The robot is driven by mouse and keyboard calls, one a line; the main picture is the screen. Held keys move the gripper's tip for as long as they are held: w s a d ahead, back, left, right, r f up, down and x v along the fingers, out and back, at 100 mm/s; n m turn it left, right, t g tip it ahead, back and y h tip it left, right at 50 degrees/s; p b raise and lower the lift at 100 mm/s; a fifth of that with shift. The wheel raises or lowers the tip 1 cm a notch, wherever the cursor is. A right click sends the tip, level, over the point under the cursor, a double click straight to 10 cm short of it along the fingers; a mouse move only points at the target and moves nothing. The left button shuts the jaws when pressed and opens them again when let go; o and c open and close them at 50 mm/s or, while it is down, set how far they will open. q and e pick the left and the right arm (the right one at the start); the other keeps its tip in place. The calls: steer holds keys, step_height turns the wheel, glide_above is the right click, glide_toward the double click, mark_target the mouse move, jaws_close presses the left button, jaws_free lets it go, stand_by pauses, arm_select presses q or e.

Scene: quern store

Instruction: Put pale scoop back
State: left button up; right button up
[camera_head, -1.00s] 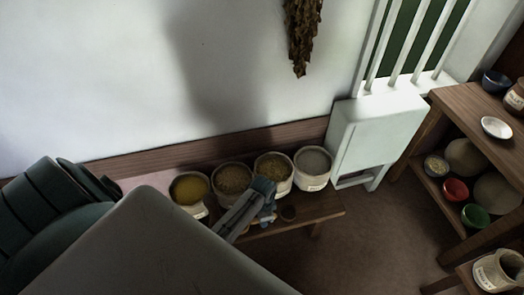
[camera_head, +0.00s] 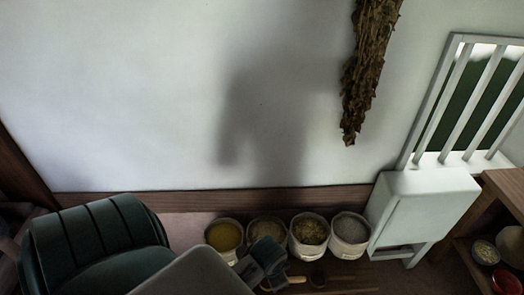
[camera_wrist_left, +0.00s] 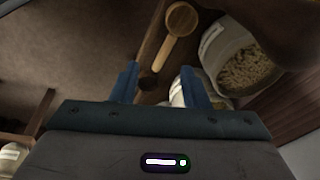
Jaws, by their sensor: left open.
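In the head view a pale handle (camera_head: 296,279) shows just right of my left gripper (camera_head: 268,262). My right gripper is not in view.
Several pots stand along the wall: one yellow-filled (camera_head: 224,236), two with grain (camera_head: 309,232), one with pale grey contents (camera_head: 349,233). A labelled grain pot (camera_wrist_left: 240,60) is close right of the scoop in the wrist view. A white cabinet (camera_head: 415,212) stands right of the pots.

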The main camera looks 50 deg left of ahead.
arm_select(q)
steer(key=s+r+n+t, duration=0.2)
steer(key=s+r+n, duration=0.1)
steer(key=s+r, duration=0.4)
step_height(320, 180, up, 2)
steer(key=shift+s+d+r, duration=0.2)
steer(key=shift+s+d, duration=0.2)
steer(key=shift+d, duration=0.05)
